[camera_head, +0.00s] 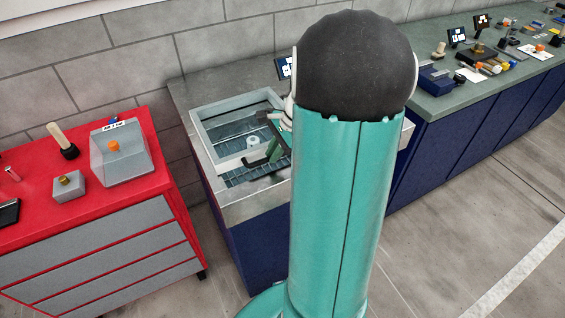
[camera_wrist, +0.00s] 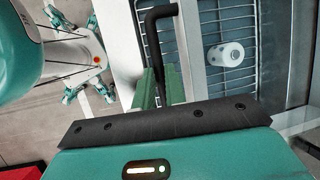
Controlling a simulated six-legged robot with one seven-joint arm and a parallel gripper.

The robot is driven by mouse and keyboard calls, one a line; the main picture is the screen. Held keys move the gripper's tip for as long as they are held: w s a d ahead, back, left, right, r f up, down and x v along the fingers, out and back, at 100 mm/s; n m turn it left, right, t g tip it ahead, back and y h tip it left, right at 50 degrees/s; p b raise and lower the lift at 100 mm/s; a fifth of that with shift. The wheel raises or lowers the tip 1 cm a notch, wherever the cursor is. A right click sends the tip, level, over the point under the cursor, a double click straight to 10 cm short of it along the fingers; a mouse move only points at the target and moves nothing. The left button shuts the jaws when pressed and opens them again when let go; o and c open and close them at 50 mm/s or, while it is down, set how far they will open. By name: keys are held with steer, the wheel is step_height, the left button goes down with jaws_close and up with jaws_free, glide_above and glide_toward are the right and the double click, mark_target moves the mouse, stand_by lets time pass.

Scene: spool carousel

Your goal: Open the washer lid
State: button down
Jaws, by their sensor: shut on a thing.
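The parts washer (camera_head: 262,196) is a grey metal basin with a wire grid inside. Its lid (camera_head: 202,134) is a pale frame with a clear pane and appears tilted up partway, with grid showing below its front edge. A black bar handle (camera_head: 256,161) is on the lid's front; it also shows in the wrist view (camera_wrist: 150,28). My gripper (camera_wrist: 160,85) is shut on the handle, its green fingers on either side of the bar. My arm hides the washer's right part in the head view. A white cylindrical part (camera_wrist: 228,54) is inside the washer.
A red drawer cabinet (camera_head: 100,200) at left carries a clear-covered bin (camera_head: 122,160), a grey block (camera_head: 69,188) and a wooden-handled tool (camera_head: 62,141). A long bench (camera_head: 450,98) with several small items runs right along the wall. The floor in front is clear.

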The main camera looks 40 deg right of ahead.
mark_target(242, 110)
steer(key=w+d, duration=0.2)
steer(key=w, duration=0.5)
steer(key=w+d, duration=0.2)
steer(key=w, duration=0.5)
steer(key=w+d, duration=0.2)
steer(key=w, duration=0.5)
steer(key=shift+w+d, duration=0.1)
steer(key=shift+w, duration=0.05)
steer(key=c, duration=1.5)
jaws_free()
steer(key=shift+o, duration=0.2)
steer(key=v, duration=1.4)
